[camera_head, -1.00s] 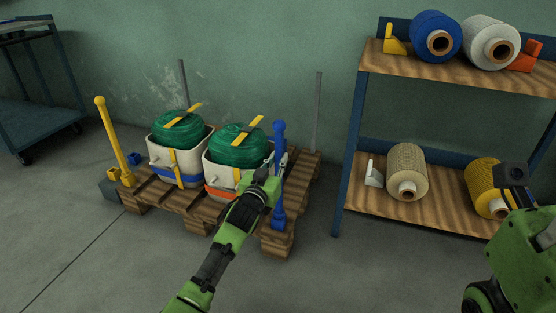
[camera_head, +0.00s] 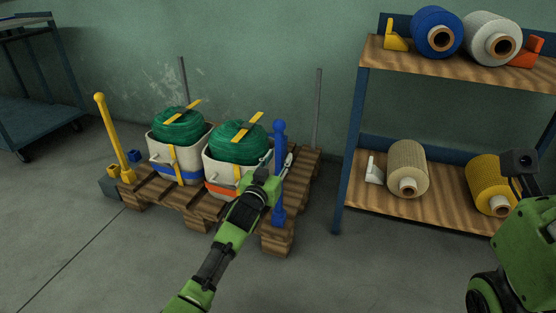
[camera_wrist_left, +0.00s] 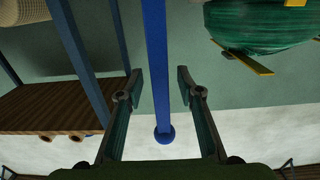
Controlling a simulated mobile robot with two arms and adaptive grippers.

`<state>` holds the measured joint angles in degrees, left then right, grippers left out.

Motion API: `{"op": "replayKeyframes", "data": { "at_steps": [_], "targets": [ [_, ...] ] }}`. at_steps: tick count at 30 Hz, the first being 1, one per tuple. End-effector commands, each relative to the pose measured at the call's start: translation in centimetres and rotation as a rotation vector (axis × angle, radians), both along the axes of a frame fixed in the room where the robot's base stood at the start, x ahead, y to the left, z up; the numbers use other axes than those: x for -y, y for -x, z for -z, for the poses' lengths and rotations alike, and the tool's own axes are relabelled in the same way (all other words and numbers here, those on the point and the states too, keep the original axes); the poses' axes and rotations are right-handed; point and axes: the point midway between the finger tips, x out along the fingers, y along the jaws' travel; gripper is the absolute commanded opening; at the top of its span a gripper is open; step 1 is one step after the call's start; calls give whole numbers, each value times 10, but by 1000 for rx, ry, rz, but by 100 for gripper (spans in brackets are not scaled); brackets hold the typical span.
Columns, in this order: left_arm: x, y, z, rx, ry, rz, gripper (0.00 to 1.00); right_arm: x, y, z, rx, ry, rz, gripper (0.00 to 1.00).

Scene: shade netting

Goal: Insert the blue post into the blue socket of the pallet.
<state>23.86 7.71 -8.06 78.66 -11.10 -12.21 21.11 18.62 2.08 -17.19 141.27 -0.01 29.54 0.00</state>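The blue post (camera_head: 280,150) stands upright at the front right corner of the wooden pallet (camera_head: 276,238). Its thicker blue lower end (camera_head: 279,218) is at that corner; I cannot tell the socket apart from the post there, or how deep the post sits. My left gripper (camera_head: 279,162) is open, with a finger on each side of the post. In the left wrist view the post (camera_wrist_left: 157,70) runs between the spread fingers, with gaps on both sides. My right arm is at the right edge; its fingertips do not show.
Two white bins (camera_head: 164,156) with green netting rolls stand on the pallet, one close to my left gripper. A yellow post (camera_head: 112,140) stands at the pallet's left. A small blue block (camera_head: 134,156) is behind it. A shelf (camera_head: 440,205) with spools stands right; floor in front is clear.

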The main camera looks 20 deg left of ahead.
Motion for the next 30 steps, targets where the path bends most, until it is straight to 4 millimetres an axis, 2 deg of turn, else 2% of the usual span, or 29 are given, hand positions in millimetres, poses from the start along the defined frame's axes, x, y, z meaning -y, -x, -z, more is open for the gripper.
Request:
{"op": "replayKeyframes", "data": {
  "at_steps": [8, 24, 30],
  "targets": [
    [-1, 10, 3, -4, 0, -1, 34, 0, -2, 1, -7, -2, 0, 34],
    [-4, 100, 2, -2, 0, 0, 34, 0, -1, 1, -4, 0, 0, 34],
    [-4, 117, 1, -1, 0, 0, 34, 0, -1, 1, -4, 0, 0, 34]
  ]
}}
